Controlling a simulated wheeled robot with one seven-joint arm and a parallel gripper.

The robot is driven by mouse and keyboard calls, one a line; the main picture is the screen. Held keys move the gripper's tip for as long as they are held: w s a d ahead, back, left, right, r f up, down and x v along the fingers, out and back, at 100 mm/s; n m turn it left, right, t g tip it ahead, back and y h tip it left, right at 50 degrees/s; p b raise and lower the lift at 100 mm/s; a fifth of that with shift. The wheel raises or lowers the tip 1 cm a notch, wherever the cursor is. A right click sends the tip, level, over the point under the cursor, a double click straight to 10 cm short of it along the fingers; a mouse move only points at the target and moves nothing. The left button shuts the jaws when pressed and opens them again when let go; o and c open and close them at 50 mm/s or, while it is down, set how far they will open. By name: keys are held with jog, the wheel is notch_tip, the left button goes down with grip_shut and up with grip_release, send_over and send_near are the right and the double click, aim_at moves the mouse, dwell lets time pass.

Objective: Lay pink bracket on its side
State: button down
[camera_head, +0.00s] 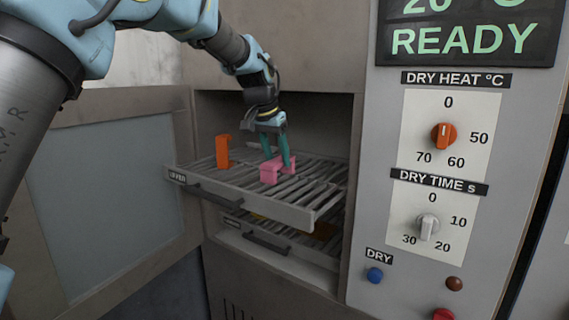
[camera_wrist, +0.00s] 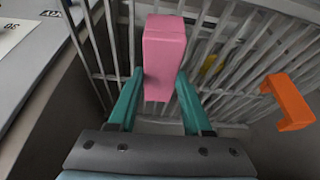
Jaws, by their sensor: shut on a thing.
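The pink bracket (camera_head: 270,173) is on the pulled-out upper rack in the head view, toward its right half. It appears low and lengthwise on the bars, though its exact pose and contact with the bars are hard to tell. My gripper (camera_head: 281,163) reaches down from above, with its teal fingers at the bracket. In the wrist view the pink bracket (camera_wrist: 165,50) fills the space between the fingertips of my gripper (camera_wrist: 160,78), which is shut on it. The fingers hide part of the bracket's sides.
An orange bracket (camera_head: 222,152) stands upright on the same upper rack (camera_head: 250,205), left of the pink one. It also shows in the wrist view (camera_wrist: 292,103). A lower rack (camera_head: 275,245) sits beneath. The open door (camera_head: 110,195) is at left, the control panel (camera_head: 450,180) at right.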

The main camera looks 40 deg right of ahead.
jog(key=s+a+b, duration=0.3)
jog(key=a+b, duration=0.2)
jog(key=a, duration=0.8)
jog(key=s+a+b, duration=0.4)
jog(key=a+b, duration=0.1)
jog(key=a, duration=0.7)
notch_tip(320, 180, up, 8)
jog(key=n+g+h+p, duration=0.65)
jog(key=n+p, duration=0.95)
jog(key=n, duration=1.4)
send_over(277, 162)
jog(key=w+d, duration=0.2)
jog(key=shift+w+r+t+h, duration=0.15)
jog(key=shift+w+t+h, duration=0.05)
jog(key=shift+t+h, duration=0.6)
jog(key=shift+w+d+n+t+h, duration=0.3)
jog(key=shift+w+d+t+h, duration=0.05)
jog(key=shift+w+t, duration=0.1)
jog(key=shift+w+d+f, duration=0.1)
jog(key=shift+f, duration=0.15)
notch_tip(277, 162, down, 11)
jog(key=b, duration=0.9)
jog(key=shift+r, duration=0.2)
jog(key=shift+f+b, duration=0.45)
